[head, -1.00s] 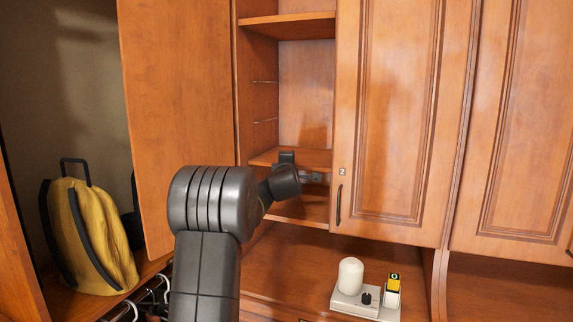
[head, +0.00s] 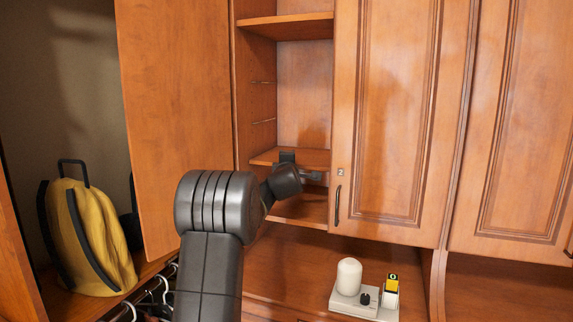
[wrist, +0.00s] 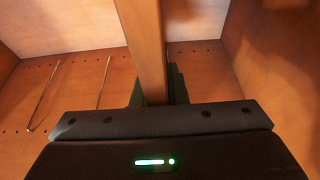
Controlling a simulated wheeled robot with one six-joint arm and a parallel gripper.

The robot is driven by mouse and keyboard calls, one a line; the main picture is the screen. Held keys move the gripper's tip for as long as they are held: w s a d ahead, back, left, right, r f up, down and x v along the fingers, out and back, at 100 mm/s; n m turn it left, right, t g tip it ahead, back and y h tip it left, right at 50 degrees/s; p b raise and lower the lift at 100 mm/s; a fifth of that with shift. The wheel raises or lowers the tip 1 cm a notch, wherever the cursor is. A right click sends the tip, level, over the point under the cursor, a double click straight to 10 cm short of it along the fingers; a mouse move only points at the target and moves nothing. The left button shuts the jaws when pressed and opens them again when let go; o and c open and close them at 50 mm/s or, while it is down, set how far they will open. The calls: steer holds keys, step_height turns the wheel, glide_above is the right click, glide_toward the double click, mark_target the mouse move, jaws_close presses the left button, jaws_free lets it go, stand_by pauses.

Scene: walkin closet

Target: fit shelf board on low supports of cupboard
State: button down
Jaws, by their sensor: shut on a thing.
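The shelf board (head: 316,157) lies about level inside the open cupboard (head: 303,100), above its floor. My gripper (head: 288,158) is shut on the board's front edge. In the wrist view the board (wrist: 146,45) stands edge-on between my fingers (wrist: 154,88). Two pairs' wire supports show on the cupboard's side wall above the board, an upper one (head: 264,82) and a lower one (head: 264,121). They also show in the wrist view as thin rods (wrist: 43,97) and (wrist: 104,82). The low supports are mostly hidden by the board and fingers; I cannot tell whether it touches them.
A fixed shelf (head: 290,25) is higher in the cupboard. The open door (head: 175,120) stands left and a shut door (head: 385,120) right of the opening. A yellow backpack (head: 95,240) is at left. A white tray (head: 365,307) with small items is on the counter below.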

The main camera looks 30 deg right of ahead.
steer(key=shift+r, duration=0.1)
steer(key=c, duration=1.4)
jaws_free()
steer(key=shift+o, duration=0.2)
steer(key=b+v, duration=0.5)
steer(key=v, duration=0.9)
steer(key=shift+b, duration=0.35)
steer(key=p+x, duration=0.5)
steer(key=x, duration=0.9)
steer(key=shift+p, duration=0.4)
steer(key=shift+s+a, duration=0.25)
steer(key=shift+d, duration=0.15)
